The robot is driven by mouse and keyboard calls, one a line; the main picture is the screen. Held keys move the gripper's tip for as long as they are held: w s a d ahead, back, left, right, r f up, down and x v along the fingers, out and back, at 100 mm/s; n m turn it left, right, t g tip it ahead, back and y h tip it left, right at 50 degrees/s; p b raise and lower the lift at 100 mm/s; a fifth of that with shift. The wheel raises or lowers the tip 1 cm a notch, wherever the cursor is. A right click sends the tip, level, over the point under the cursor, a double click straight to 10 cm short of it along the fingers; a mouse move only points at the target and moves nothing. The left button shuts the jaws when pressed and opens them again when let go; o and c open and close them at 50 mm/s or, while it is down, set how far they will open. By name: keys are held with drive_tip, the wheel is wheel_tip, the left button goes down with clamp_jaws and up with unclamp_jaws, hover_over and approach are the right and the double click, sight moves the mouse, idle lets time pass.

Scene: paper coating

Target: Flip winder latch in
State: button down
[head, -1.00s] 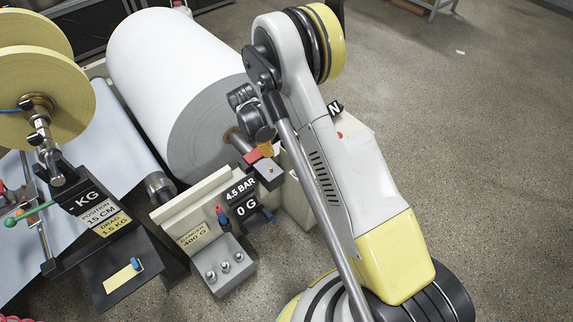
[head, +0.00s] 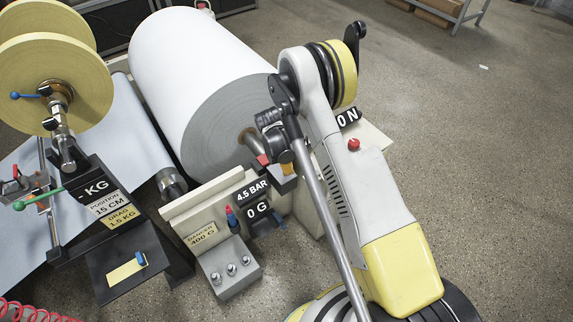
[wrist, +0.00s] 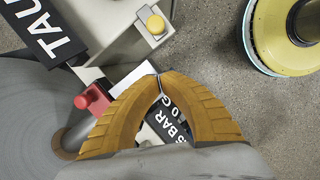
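A small red latch (head: 262,160) sits by the shaft at the near end of the big white paper roll (head: 200,90). I take it for the winder latch. In the wrist view the red latch (wrist: 93,98) is left of my fingers, beside the shaft end. My gripper (wrist: 157,78) has two ribbed orange fingers whose tips meet, with nothing visible held between them. In the head view my gripper (head: 287,170) is just right of the latch, partly hidden by my arm. I cannot tell whether it touches the latch.
The winder's panel (head: 253,197) reads 4.5 BAR and 0 G, close below my gripper. A box with metal knobs (head: 231,268) stands in front. A red button (head: 353,144) is right of my arm. The wrist view shows a yellow button (wrist: 155,24). Floor at right is open.

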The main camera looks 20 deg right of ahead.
sight(304, 177)
drive_tip(key=d, duration=0.1)
drive_tip(key=d+f+b, duration=0.1)
drive_tip(key=d, duration=0.1)
drive_tip(key=d+f+b, duration=0.1)
drive_tip(key=shift+s+d, duration=0.25)
drive_tip(key=shift+s, duration=0.05)
drive_tip(key=shift+w+d, duration=0.3)
drive_tip(key=shift+d, duration=0.5)
drive_tip(key=shift+w+d, duration=0.3)
drive_tip(key=shift+d, duration=0.45)
drive_tip(key=a+r+p, duration=0.4)
drive_tip(key=a+r, duration=0.2)
drive_tip(key=r, duration=0.4)
drive_tip(key=shift+w+a, duration=0.25)
drive_tip(key=shift+w, duration=0.1)
